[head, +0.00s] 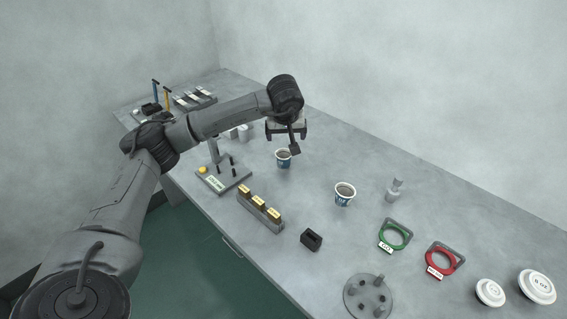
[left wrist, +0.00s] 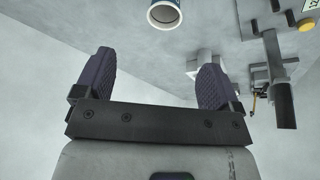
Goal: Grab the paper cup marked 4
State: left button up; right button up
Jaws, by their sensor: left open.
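Two paper cups with blue and white markings stand upright on the grey table. One paper cup (head: 283,160) is just below my left gripper (head: 287,134) in the head view. The other paper cup (head: 344,199) is farther right, in the clear middle of the table. The numbers on both are too small to read. The left wrist view shows one cup's rim and open mouth (left wrist: 165,13) at the top edge, beyond and between the fingertips. My left gripper's two dark pads (left wrist: 154,70) are spread apart with nothing between them. My right gripper is not in view.
A grey fixture with a yellow button (head: 203,170) stands left of the near cup. A block with yellow pieces (head: 260,212) and a black block (head: 311,240) lie in front. Green (head: 394,234) and red (head: 444,259) rings and white lids (head: 537,286) are right.

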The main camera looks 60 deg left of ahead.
pick_arm(q)
jog(key=b, duration=0.3)
send_near(284, 152)
jog(key=shift+s+d+f, duration=0.15)
jog(key=shift+d+f, duration=0.1)
jog(key=shift+f, duration=0.25)
jog(key=shift+s+d+f, duration=0.2)
jog(key=shift+f, duration=0.35)
jog(key=shift+b+x, duration=1.1)
jog(key=shift+x, duration=1.15)
jog(key=shift+w+f, duration=0.15)
jog(key=shift+f, duration=0.25)
jog(key=shift+c, duration=0.9)
jog(key=shift+r, duration=0.1)
jog(key=c, duration=0.8)
